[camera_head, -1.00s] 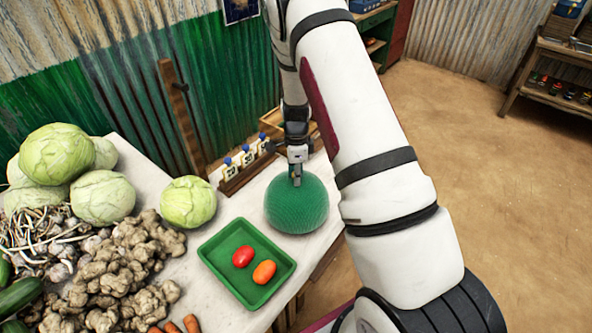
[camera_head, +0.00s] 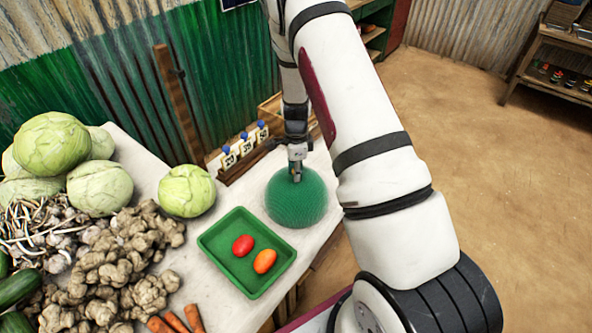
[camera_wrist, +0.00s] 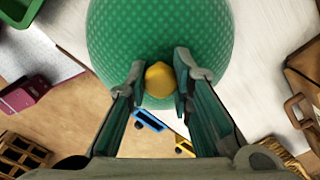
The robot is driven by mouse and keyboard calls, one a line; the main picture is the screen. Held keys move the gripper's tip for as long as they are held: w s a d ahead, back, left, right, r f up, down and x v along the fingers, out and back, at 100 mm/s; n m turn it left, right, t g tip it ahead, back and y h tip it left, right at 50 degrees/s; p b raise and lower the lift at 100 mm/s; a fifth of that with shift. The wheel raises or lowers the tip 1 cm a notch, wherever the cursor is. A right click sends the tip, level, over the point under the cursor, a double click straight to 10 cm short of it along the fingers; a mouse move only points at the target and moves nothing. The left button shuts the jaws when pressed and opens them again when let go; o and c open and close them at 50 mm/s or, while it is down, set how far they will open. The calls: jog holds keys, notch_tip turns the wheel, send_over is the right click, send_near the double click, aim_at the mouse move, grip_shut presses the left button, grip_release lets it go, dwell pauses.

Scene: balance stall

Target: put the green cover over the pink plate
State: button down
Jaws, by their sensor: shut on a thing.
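The green cover (camera_head: 297,199) is a dotted mesh dome at the right end of the white table. My gripper (camera_head: 296,174) is above it, pointing down at its top. In the wrist view, the fingers (camera_wrist: 160,80) are shut on the yellow knob (camera_wrist: 159,86) of the cover, and the green dome (camera_wrist: 160,30) fills the upper middle. The cover looks upright. I cannot tell whether its rim touches the table. The pink plate is not visible in either view; whether it is under the cover is hidden.
A green tray (camera_head: 212,247) with two tomatoes stands just left of the cover. A cabbage (camera_head: 187,191), ginger (camera_head: 125,255) and more vegetables fill the table's left. Price tags on a wooden holder (camera_head: 243,160) stand behind. The table's right edge is close to the cover.

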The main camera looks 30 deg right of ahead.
jog(key=c, duration=0.8)
grip_release()
jog(key=shift+o, duration=0.2)
jog(key=shift+r, duration=0.1)
jog(key=shift+r+p, duration=0.5)
jog(key=shift+r, duration=2.95)
